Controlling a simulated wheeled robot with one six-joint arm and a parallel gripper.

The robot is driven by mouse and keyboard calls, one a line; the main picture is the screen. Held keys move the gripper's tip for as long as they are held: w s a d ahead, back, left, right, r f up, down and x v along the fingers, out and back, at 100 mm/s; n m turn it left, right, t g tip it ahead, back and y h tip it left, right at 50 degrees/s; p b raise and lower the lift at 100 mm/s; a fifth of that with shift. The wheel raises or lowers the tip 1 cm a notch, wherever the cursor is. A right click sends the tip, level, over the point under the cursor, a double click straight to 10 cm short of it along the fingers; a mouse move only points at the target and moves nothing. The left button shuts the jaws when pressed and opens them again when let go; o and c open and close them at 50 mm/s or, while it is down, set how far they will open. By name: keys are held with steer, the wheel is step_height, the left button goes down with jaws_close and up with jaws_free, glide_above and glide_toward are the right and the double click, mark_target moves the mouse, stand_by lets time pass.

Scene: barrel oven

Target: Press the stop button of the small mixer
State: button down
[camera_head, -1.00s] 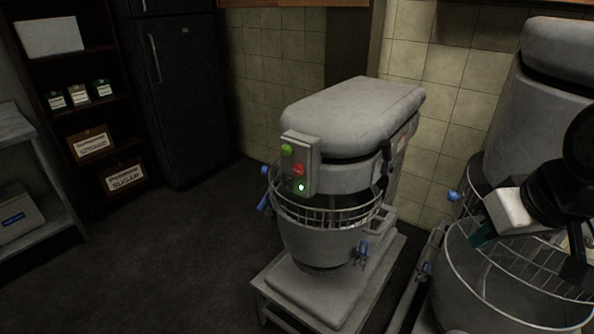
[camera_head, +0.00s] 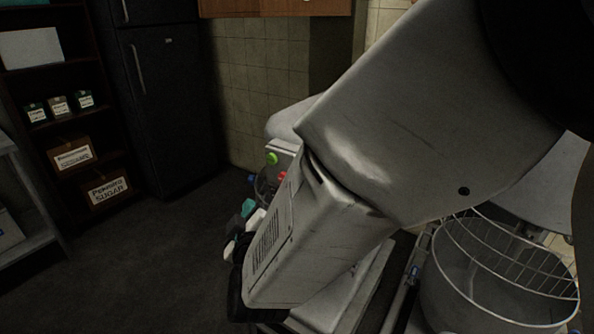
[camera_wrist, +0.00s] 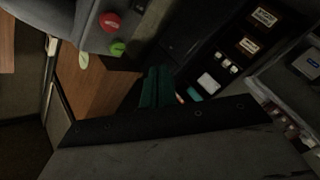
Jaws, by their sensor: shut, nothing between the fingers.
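The small mixer (camera_head: 290,118) stands mostly hidden behind my arm in the head view. The top of its control box shows, with a green button (camera_head: 272,158) and part of a red button (camera_head: 283,176) below it. In the wrist view, the red button (camera_wrist: 109,21) and green button (camera_wrist: 118,48) show at the upper left, on the grey panel. My gripper (camera_head: 248,208) is at the mixer's left front in the head view, lower than the buttons. Its teal fingers (camera_wrist: 157,87) are together and empty, apart from both buttons in the wrist picture.
A larger mixer's wire guard and bowl (camera_head: 497,262) stand at the right. A dark fridge (camera_head: 165,110) and a shelf with labelled boxes (camera_head: 72,154) are at the back left. The floor (camera_head: 150,270) left of the mixer is clear.

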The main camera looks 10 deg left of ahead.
steer(key=shift+w, duration=0.1)
glide_toward(278, 179)
steer(key=shift+s+a+x, duration=0.1)
steer(key=shift+a+x, duration=0.1)
steer(key=shift+x, duration=0.65)
steer(key=shift+s+a+x, duration=0.1)
steer(key=shift+a+x, duration=0.1)
steer(key=shift+x, duration=0.65)
steer(key=shift+s+a+x, duration=0.1)
steer(key=shift+a+x, duration=0.05)
steer(key=shift+x, duration=0.7)
steer(key=shift+w, duration=0.15)
steer(key=shift+w+d, duration=0.15)
steer(key=shift+w, duration=0.15)
steer(key=shift+w+d, duration=0.2)
steer(key=shift+w, duration=0.15)
stand_by(0.7)
stand_by(0.3)
steer(key=shift+s+a, duration=0.3)
steer(key=shift+s, duration=0.45)
